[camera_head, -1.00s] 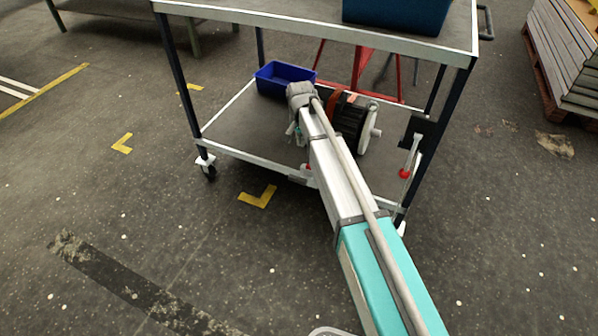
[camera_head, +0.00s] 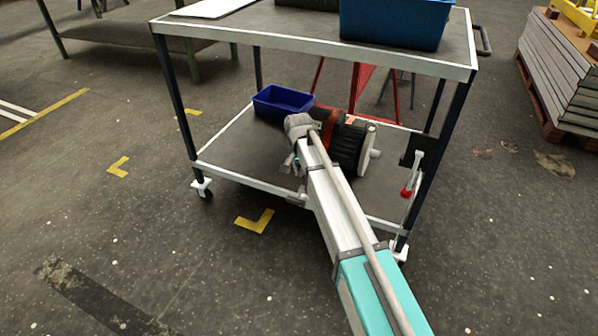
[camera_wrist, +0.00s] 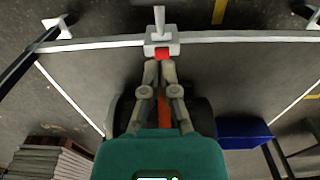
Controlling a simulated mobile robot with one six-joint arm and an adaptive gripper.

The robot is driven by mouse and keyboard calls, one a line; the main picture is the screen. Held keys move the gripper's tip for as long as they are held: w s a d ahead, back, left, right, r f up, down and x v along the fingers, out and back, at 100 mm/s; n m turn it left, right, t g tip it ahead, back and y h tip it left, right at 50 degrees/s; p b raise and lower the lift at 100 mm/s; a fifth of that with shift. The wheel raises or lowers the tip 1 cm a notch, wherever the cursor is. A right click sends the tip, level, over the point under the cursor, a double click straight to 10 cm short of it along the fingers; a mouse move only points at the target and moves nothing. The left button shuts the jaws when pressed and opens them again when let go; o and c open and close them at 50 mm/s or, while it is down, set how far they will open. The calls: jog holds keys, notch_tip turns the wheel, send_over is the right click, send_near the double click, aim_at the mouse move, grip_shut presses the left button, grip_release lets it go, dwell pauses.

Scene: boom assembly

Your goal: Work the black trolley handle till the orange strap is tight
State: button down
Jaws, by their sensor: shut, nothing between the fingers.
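A large black drum (camera_head: 348,146) lies on the trolley's lower shelf, with an orange strap (camera_head: 330,125) over it. The strap also shows below my fingers in the wrist view (camera_wrist: 185,118); I cannot tell how tight it is. A grey fitting (camera_wrist: 152,46) with a red part and a short grey lever sits on the shelf's white edge. My gripper (camera_wrist: 158,64) is shut and empty, its tips close to the red part; I cannot tell whether they touch. In the head view my arm partly hides the drum and strap. A black push handle (camera_head: 484,32) is at the trolley's upper right.
A blue bin (camera_head: 284,101) stands on the lower shelf, left of the drum. A red-knobbed lever (camera_head: 407,190) hangs at the right post. A larger blue crate (camera_head: 395,24) stands on the top shelf, above my arm. The floor before the trolley is clear.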

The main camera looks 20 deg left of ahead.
jog(key=shift+w+f+b, duration=0.1)
jog(key=shift+f+b, duration=2.4)
jog(key=shift+f, duration=0.25)
jog(key=shift+s+f+b, duration=0.55)
jog(key=shift+f+b, duration=0.2)
jog(key=shift+s+f+b, duration=0.55)
jog(key=shift+f+b, duration=0.15)
jog(key=shift+a, duration=0.1)
jog(key=shift+d+f, duration=0.1)
jog(key=shift+d, duration=0.1)
